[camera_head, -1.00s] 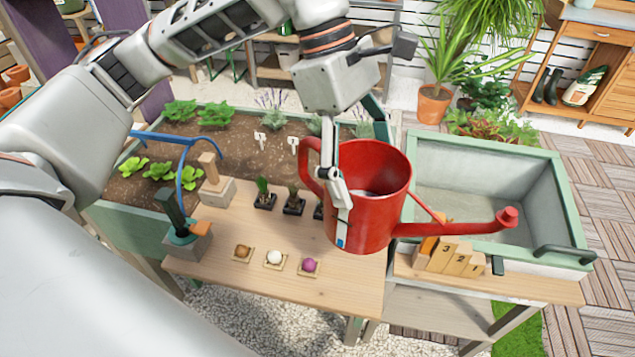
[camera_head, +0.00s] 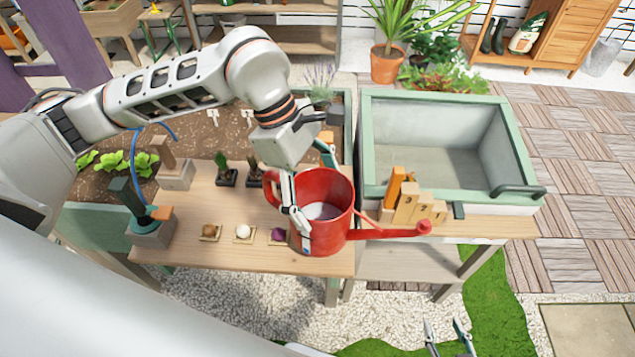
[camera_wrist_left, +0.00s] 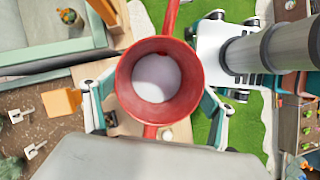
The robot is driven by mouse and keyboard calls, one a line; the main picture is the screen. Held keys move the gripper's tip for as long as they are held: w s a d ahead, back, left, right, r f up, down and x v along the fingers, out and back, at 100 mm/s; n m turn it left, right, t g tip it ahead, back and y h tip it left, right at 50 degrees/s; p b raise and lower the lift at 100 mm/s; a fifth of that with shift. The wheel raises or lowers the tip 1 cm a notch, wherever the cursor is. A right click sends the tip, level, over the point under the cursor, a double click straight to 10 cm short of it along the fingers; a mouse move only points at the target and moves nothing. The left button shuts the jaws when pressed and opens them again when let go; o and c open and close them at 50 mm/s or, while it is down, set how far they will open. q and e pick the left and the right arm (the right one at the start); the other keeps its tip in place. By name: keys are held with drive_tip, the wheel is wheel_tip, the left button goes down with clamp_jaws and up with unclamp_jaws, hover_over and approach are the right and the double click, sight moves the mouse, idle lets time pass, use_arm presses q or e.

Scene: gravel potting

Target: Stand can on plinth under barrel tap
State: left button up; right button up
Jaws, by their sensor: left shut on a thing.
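The red watering can (camera_head: 335,225) is upright with its spout pointing right in the head view. It is over the front right of the wooden worktop; I cannot tell whether it touches it. My left gripper (camera_head: 315,198) is shut on the can, one finger across the near side. The wrist view looks down into the can (camera_wrist_left: 128,92), which holds something pale, with fingers of the left gripper (camera_wrist_left: 155,103) on both sides. My right gripper (camera_head: 448,337) is empty and open at the bottom edge, low over the grass. No barrel tap or plinth shows.
The worktop (camera_head: 240,255) holds small coloured balls, potted seedlings and tool stands left of the can. Wooden numbered blocks (camera_head: 415,207) stand near the spout, before a green-rimmed basin (camera_head: 450,110). Gravel and grass (camera_head: 490,295) lie in front; paving (camera_head: 590,180) at right is clear.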

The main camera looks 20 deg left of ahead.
use_arm(q)
drive_tip(key=shift+f, duration=1.8)
drive_tip(key=o, duration=2.1)
drive_tip(key=shift+f, duration=0.1)
